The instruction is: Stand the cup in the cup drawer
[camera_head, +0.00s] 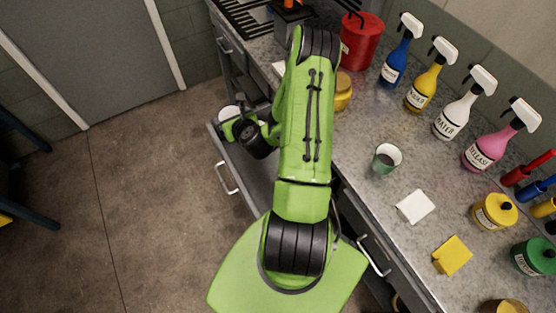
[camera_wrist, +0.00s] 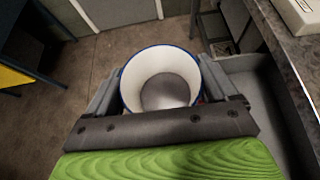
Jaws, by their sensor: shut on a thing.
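A white cup with a blue rim (camera_wrist: 128,88) sits upright between the fingers of my gripper (camera_wrist: 160,84), which is shut on it. In the head view the cup (camera_head: 229,112) shows small at the end of my arm. An open grey drawer (camera_head: 229,160) juts from under the counter. In the head view the cup appears by the drawer's far end. In the wrist view the drawer (camera_wrist: 262,88) lies to the right of the cup. The cup's height relative to the drawer cannot be told. My arm hides part of the drawer.
The floor (camera_head: 110,200) to the left is clear. A dark blue frame (camera_wrist: 30,50) stands at far left.

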